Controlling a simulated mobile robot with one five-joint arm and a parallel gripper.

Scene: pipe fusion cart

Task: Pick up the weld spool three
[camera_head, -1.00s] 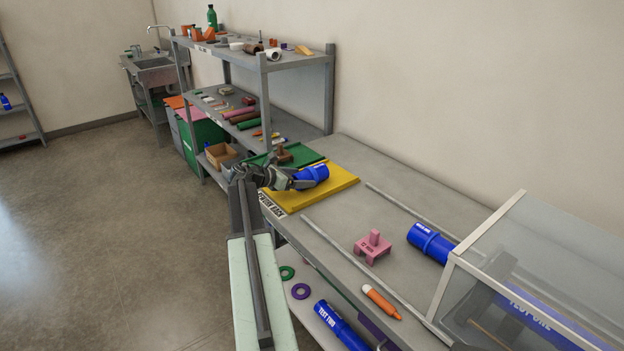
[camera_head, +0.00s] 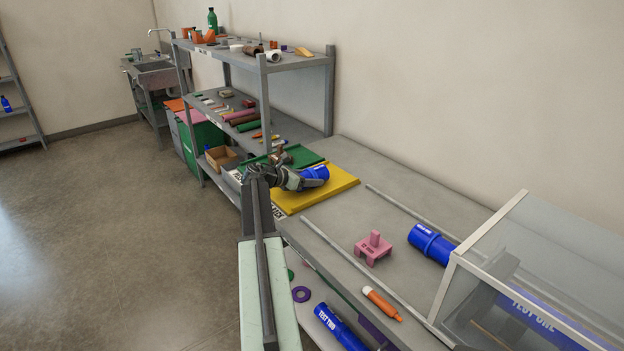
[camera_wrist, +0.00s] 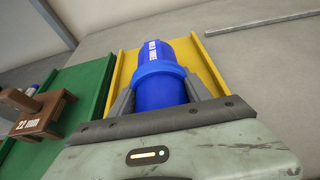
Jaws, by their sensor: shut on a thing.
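The weld spool three is a blue cylinder (camera_head: 315,173) with a raised collar and white lettering, above the yellow tray (camera_head: 338,187) on the bench. In the wrist view the spool (camera_wrist: 158,72) lies between the two fingers, with the yellow tray (camera_wrist: 125,75) beneath and around it. My gripper (camera_head: 300,180) is shut on the spool, one finger on each side of its near part. It also shows in the wrist view (camera_wrist: 160,100). I cannot tell whether the spool touches the tray. Its near end is hidden by my gripper.
A green tray (camera_head: 298,156) with a brown block (camera_wrist: 35,110) adjoins the yellow one. A pink stand (camera_head: 373,248), another blue spool (camera_head: 430,243), a rail (camera_head: 375,282) and a clear-sided enclosure (camera_head: 530,260) occupy the bench's right. The shelf post (camera_head: 264,110) stands close on the left.

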